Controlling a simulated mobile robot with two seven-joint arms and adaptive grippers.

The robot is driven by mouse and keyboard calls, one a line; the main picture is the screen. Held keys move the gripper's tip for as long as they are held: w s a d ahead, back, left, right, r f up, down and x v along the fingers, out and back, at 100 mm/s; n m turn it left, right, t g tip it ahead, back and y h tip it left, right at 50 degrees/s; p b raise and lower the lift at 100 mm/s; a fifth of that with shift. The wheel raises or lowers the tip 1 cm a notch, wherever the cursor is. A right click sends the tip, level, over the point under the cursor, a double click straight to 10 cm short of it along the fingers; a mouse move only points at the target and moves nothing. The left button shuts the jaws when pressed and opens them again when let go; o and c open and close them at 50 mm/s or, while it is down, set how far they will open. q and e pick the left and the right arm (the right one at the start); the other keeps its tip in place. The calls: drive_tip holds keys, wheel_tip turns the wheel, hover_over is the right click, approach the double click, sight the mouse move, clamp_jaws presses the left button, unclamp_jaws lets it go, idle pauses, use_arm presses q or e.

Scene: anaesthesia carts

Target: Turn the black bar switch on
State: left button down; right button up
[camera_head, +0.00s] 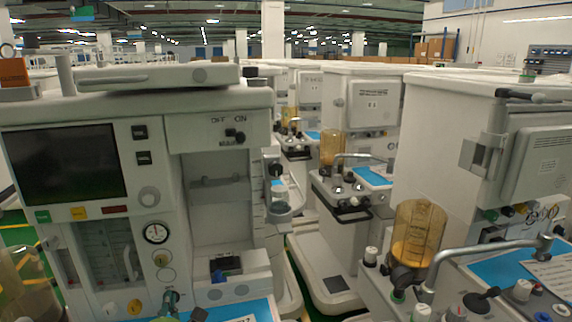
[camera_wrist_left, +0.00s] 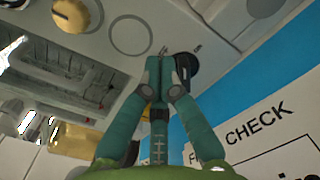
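The black bar switch (camera_head: 235,136) sits on the upper panel of the left cart, under the OFF and ON lettering. My left gripper (camera_head: 171,297) shows low in the head view, in front of the cart's lower panel and well below the switch. In the left wrist view its teal fingers (camera_wrist_left: 160,62) are together with nothing visible between them. A round black knob (camera_wrist_left: 184,68) is partly hidden beside the right fingertip; I cannot tell whether they touch. My right gripper is not in view.
The left cart has a dark screen (camera_head: 65,163), a gauge (camera_head: 156,233) and yellow knobs. A blue sheet with CHECK lettering (camera_wrist_left: 255,125) lies on its work surface. Other carts stand close on the right, with an amber canister (camera_head: 418,232). A narrow floor gap separates them.

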use_arm(q)
drive_tip(key=shift+w, duration=0.25)
drive_tip(key=shift+a+f+b, duration=0.15)
drive_tip(key=shift+f+b, duration=0.15)
drive_tip(key=shift+f, duration=0.35)
idle(0.7)
drive_tip(key=shift+p, duration=0.3)
drive_tip(key=shift+d+p, duration=0.25)
drive_tip(key=shift+p, duration=0.05)
drive_tip(key=shift+d+r+p, duration=0.15)
drive_tip(key=shift+r+p, duration=0.25)
drive_tip(key=shift+p, duration=0.15)
drive_tip(key=p+v, duration=0.2)
drive_tip(key=v, duration=0.3)
drive_tip(key=shift+s+d, duration=0.1)
drive_tip(key=shift+s, duration=0.4)
